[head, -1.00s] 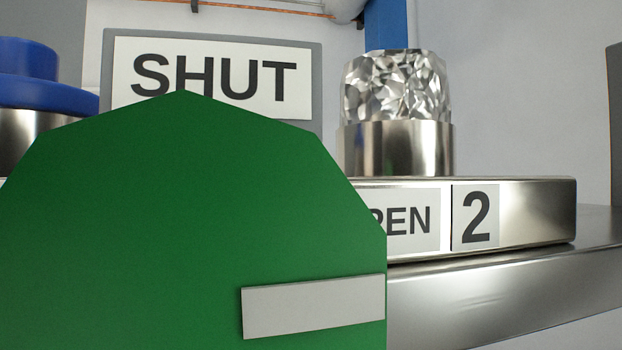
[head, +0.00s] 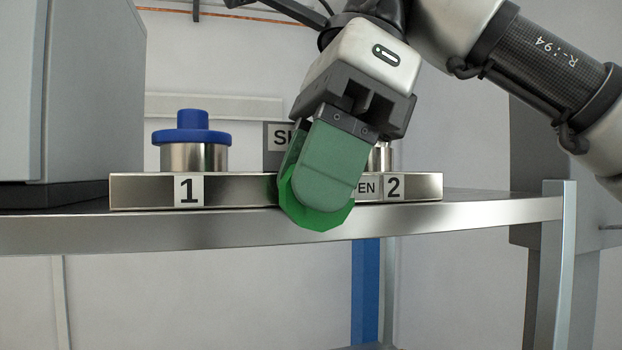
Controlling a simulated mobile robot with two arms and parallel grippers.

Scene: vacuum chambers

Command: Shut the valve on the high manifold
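The manifold (head: 240,191) is a steel block on a high shelf, labelled 1 at left and 2 at right. A green valve handle (head: 318,218) shows at its front middle, mostly hidden behind my gripper; its pale marker bar is hidden. My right gripper (head: 325,180) comes down from upper right, its green fingers over the handle. Whether they squeeze it I cannot tell. The SHUT sign (head: 280,137) behind and the OPEN label (head: 365,188) are partly covered. My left gripper is not in view.
A blue-capped steel port (head: 193,155) stands above label 1. Another steel port (head: 381,156) above label 2 is partly hidden by my gripper. A grey cabinet (head: 90,95) stands left on the steel shelf (head: 480,210). The space below the shelf front looks open.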

